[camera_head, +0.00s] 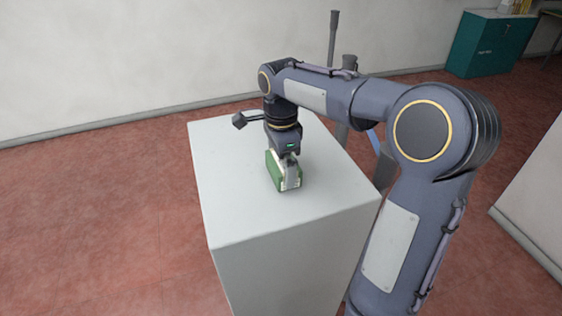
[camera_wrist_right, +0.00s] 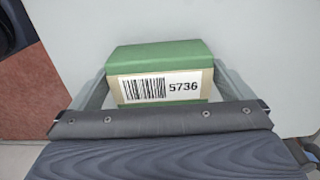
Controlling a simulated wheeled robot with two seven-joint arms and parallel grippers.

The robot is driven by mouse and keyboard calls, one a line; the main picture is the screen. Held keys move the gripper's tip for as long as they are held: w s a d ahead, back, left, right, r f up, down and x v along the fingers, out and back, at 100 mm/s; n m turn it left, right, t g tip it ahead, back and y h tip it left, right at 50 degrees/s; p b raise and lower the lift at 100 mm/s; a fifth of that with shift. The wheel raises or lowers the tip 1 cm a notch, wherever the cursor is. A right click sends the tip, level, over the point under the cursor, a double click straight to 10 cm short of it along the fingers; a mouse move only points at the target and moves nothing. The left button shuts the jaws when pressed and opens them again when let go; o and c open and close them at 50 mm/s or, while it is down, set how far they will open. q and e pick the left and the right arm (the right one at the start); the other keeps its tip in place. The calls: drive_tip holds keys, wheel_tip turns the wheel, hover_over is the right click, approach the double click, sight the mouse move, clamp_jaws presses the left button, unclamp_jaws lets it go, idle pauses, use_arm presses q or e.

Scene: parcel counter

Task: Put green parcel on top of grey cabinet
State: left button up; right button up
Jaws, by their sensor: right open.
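The green parcel (camera_head: 273,170) sits on the pale grey cabinet's top (camera_head: 235,205), near its middle. My right gripper (camera_head: 288,180) points down at the parcel and is open, with its fingers around it. In the right wrist view the parcel (camera_wrist_right: 155,56) shows a white label with a barcode and the number 5736. The open fingers of the right gripper (camera_wrist_right: 158,95) stand on both sides of it, with the left one very close. The gripper hides part of the parcel in the head view. My left gripper is not in view.
The cabinet top is bare around the parcel. A teal cabinet (camera_head: 490,45) with items on it stands at the far right by the wall. A pale block-like surface (camera_head: 532,205) is at the right edge. Red floor (camera_head: 100,220) is open at the left.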

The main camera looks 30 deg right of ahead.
sight(281, 161)
wheel_tip(281, 161, up, 11)
drive_tip(key=s+a+f+n+t+y, duration=0.1)
drive_tip(key=s+a+f+n+t, duration=0.1)
drive_tip(key=s+n, duration=0.4)
drive_tip(key=s+a+f+n+t+y, duration=0.1)
drive_tip(key=s+a+f+n, duration=0.4)
drive_tip(key=s, duration=0.3)
drive_tip(key=s+a+f+n+t+y+p, duration=0.1)
drive_tip(key=s+a+f+n+t, duration=0.1)
drive_tip(key=s+f+n, duration=0.4)
drive_tip(key=shift+s+a+n+t+y, duration=0.35)
drive_tip(key=shift+s+a+n, duration=0.25)
drive_tip(key=shift+n, duration=0.5)
